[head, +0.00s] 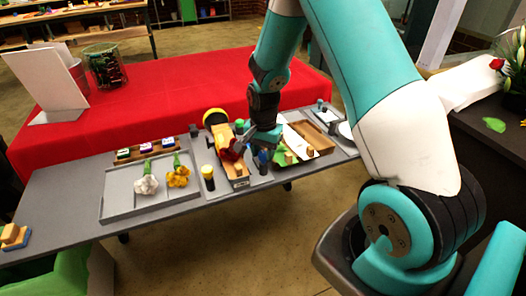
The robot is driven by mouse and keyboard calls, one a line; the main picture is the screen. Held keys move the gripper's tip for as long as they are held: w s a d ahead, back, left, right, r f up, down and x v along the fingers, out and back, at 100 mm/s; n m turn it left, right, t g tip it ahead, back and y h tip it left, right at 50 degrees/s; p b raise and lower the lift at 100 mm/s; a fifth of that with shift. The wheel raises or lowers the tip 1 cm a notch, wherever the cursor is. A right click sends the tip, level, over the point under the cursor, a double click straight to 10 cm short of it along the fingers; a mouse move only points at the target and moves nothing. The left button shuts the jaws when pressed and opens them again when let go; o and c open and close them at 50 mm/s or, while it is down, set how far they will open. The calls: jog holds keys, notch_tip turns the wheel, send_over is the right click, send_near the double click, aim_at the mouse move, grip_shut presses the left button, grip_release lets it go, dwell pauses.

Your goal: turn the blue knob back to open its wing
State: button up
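A small blue piece (263,158), which looks like the blue knob, stands on the grey bench just under my gripper (256,146). My gripper points down at the middle of the bench, and its fingers are small and dark here. I cannot tell whether they are open or touch the blue piece. A wooden fixture (240,179) with a red part (230,151) stands just left of it. I cannot make out which part is the wing or how far it is turned.
A yellow-topped post (208,172) stands left of the fixture. A grey tray (122,197) holds a white flower (146,184) and a yellow flower (178,177). Trays with wooden and green pieces lie close on the right. The bench's left end (60,215) is mostly clear.

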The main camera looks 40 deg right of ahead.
aim_at(263, 153)
jog(key=o, duration=0.3)
jog(key=shift+o, duration=0.2)
jog(key=shift+r, duration=0.15)
notch_tip(263, 153, up, 17)
jog(key=b, duration=0.1)
jog(key=shift+r, duration=0.1)
dwell(0.3)
